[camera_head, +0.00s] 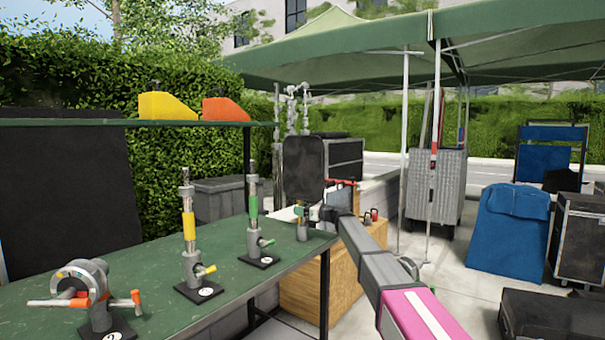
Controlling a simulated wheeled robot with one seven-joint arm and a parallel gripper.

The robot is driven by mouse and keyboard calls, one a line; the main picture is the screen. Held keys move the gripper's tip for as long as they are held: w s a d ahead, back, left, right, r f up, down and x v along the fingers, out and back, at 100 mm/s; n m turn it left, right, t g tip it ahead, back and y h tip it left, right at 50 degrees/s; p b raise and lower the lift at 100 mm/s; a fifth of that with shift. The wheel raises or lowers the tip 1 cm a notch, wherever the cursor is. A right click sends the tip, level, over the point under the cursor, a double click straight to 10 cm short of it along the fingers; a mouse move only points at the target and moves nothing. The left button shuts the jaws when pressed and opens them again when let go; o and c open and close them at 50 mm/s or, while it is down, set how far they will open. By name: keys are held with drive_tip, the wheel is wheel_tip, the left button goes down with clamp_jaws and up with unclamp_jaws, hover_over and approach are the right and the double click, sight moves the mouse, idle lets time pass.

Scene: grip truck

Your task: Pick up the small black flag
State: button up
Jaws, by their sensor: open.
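A small black panel with rounded corners (304,168), which looks like the small black flag, stands upright beyond the far right end of the green table (225,262). Its lower edge is partly hidden behind items near the table end. My arm reaches in from the lower right, and my gripper (326,212) is at the table's far right corner, below and right of the panel in the picture. It is small and dark here, open, with nothing visibly held. I cannot tell whether it touches anything there.
A short stand (302,231), a green-banded stand (254,228), a yellow-banded stand (190,240) and a clamp device (88,290) stand on the table. A larger black panel (70,190) is at left. A wooden box (310,285) sits beside the table. A black case (550,318) lies lower right.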

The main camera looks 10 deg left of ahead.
drive_tip(key=shift+w+a, duration=0.15)
drive_tip(key=shift+a, duration=0.55)
clamp_jaws()
drive_tip(key=shift+r, duration=0.1)
